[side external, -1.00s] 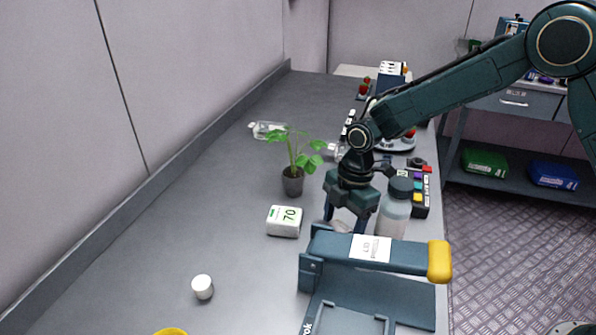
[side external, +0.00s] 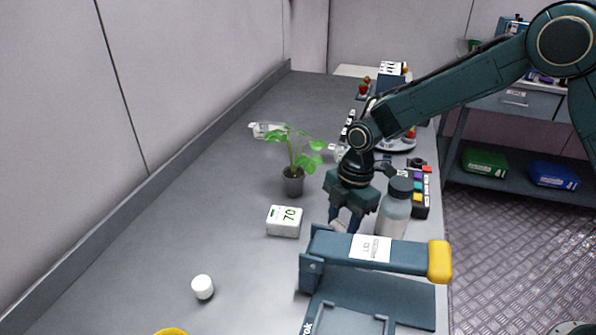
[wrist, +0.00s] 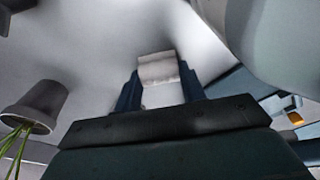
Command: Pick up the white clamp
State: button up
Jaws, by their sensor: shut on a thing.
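The white clamp (wrist: 158,69) sits between the two dark fingers of my gripper (wrist: 160,88) in the wrist view, with a finger against each side. In the side view my gripper (side external: 346,226) points down low over the bench, and a small pale part of the clamp (side external: 338,227) shows at its fingertips. My gripper is shut on the clamp. The rest of the clamp is hidden by the fingers and the blue device in front. I cannot tell whether it still touches the bench.
A capped bottle (side external: 394,212) stands close to the right of my gripper. A blue device with a yellow-ended bar (side external: 330,243) stands in front. The left bench is mostly clear.

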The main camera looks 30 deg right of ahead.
aim_at(342, 224)
jog(key=shift+r, duration=0.15)
notch_tip(342, 224, up, 20)
dwell(0.6)
jog(key=shift+f, duration=0.2)
